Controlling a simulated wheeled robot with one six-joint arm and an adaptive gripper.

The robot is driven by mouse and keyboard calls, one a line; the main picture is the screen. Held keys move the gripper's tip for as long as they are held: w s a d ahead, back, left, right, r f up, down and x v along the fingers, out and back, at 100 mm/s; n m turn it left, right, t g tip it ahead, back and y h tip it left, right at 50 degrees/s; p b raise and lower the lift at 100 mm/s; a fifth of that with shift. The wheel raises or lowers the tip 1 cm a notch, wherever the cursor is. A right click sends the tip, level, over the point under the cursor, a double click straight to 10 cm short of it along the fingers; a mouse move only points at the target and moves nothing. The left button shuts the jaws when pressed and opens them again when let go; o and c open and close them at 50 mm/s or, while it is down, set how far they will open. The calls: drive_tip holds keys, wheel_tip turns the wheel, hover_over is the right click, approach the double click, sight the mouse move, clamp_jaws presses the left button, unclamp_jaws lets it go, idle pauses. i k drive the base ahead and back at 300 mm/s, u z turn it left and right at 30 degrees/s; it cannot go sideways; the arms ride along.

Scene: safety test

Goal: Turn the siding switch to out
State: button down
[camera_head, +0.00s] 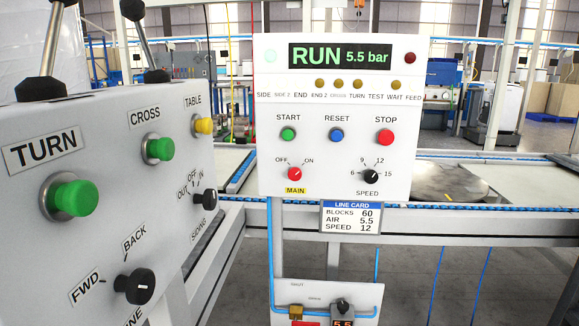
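The siding switch (206,198) is a small black knob low on the right part of the left grey-white panel (95,220). The labels OUT, OFF and IN fan out above it from left to right, and SIDING is printed below it. The knob is seen at a steep angle, so I cannot tell which label its pointer faces. My gripper is not in view.
Above the switch are a yellow TABLE button (204,125) and a green CROSS button (161,149). A green TURN button (75,198) and a FWD/BACK knob (136,286) are nearer. Two levers rise from the panel top. A control panel (335,215) reads RUN 5.5 bar.

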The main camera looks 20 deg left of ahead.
sight(209, 199)
drive_tip(key=u, duration=1.2)
drive_tip(key=k, duration=0.35)
drive_tip(key=u, duration=0.6)
drive_tip(key=i, duration=0.5)
drive_tip(key=u, duration=0.5)
drive_tip(key=k, duration=0.6)
drive_tip(key=z, duration=0.25)
drive_tip(key=i, duration=0.4)
